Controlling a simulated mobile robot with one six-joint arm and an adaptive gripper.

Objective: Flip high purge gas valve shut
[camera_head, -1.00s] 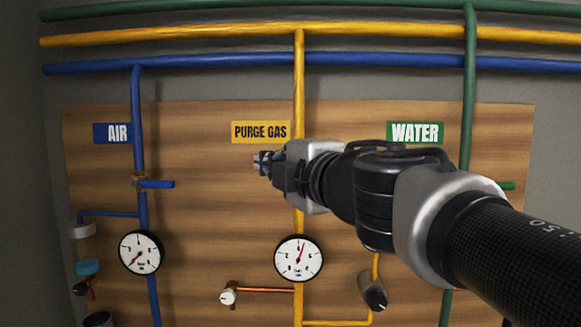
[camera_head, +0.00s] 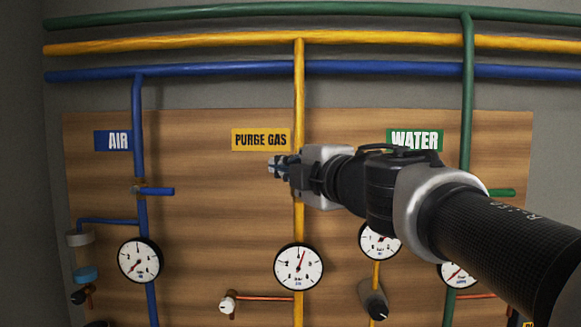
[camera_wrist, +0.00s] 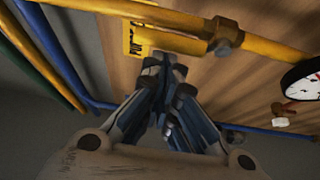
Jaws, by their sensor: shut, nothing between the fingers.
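The yellow purge gas pipe (camera_head: 299,90) runs down the wooden board beside the yellow PURGE GAS sign (camera_head: 261,139). In the head view my gripper (camera_head: 275,166) is just below the sign and left of the pipe, and my wrist hides the pipe's valve. In the wrist view a brass valve body (camera_wrist: 227,37) sits on the yellow pipe. A yellow bar, apparently its handle (camera_wrist: 180,22), seems to lie along the pipe.
The blue air valve handle (camera_head: 158,191) points sideways at left. The purge gas gauge (camera_head: 298,266) and a white-ended knob (camera_head: 228,303) are below. My arm covers part of the water sign (camera_head: 414,138) and green pipe (camera_head: 467,90). Header pipes cross above.

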